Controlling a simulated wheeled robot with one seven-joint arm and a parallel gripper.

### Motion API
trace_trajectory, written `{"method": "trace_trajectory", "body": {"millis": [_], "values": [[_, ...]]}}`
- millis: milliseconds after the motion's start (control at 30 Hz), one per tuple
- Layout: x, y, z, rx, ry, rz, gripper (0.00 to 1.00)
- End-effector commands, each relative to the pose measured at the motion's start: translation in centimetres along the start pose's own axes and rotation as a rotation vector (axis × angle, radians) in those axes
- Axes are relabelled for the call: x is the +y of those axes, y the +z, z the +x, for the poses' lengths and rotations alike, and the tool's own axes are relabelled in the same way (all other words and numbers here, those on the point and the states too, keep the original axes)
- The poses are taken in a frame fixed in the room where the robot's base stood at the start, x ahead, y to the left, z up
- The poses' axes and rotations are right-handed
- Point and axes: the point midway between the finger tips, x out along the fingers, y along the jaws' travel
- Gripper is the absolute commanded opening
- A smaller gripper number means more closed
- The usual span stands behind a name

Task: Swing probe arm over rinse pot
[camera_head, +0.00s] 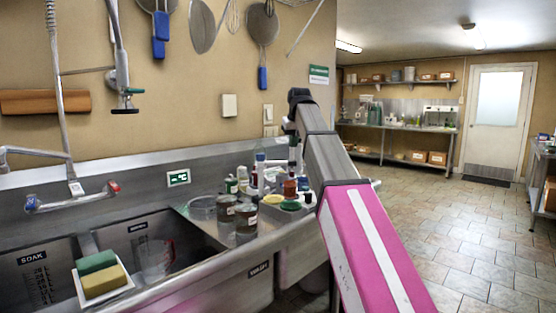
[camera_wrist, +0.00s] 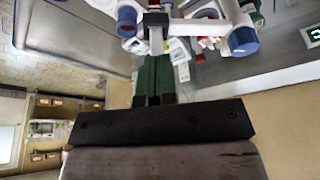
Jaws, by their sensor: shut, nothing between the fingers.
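In the wrist view, my gripper (camera_wrist: 154,62) has its dark green fingers together with nothing held. A white bar (camera_wrist: 190,27), which looks like the probe arm, crosses just beyond the fingertips; I cannot tell whether they touch it. A blue-ended cylinder (camera_wrist: 243,40) is at its right, and a red-and-blue knob (camera_wrist: 127,16) at its left. In the head view, my gripper points down at the crowded counter, its tips hard to make out among bottles. A reddish-brown pot (camera_head: 290,188) stands there; I cannot tell whether it is the rinse pot.
Dark jars (camera_head: 246,218) and a clear dish (camera_head: 202,208) stand left of the bottles. A double sink (camera_head: 160,285) holds a measuring jug (camera_head: 156,258), with sponges (camera_head: 98,276) on a tray at its edge. A faucet (camera_head: 70,195) is at left. Open tiled floor lies right.

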Motion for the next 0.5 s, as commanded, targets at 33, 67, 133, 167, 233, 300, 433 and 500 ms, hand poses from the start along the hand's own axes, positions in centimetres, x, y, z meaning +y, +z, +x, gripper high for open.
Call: {"method": "trace_trajectory", "body": {"millis": [33,67,133,167,233,300,433,500], "values": [[0.12,-0.19,0.06,0.000,0.000,0.000,0.00],[0.14,-0.20,0.08,0.000,0.000,0.000,0.00],[0.14,-0.17,0.09,0.000,0.000,0.000,0.00],[0.13,-0.16,0.08,0.000,0.000,0.000,0.00],[0.12,-0.15,0.08,0.000,0.000,0.000,0.00],[0.12,-0.15,0.08,0.000,0.000,0.000,0.00],[0.21,-0.41,0.16,-0.001,0.000,0.000,0.00],[0.34,-0.76,0.27,-0.001,0.000,0.000,0.00]]}}
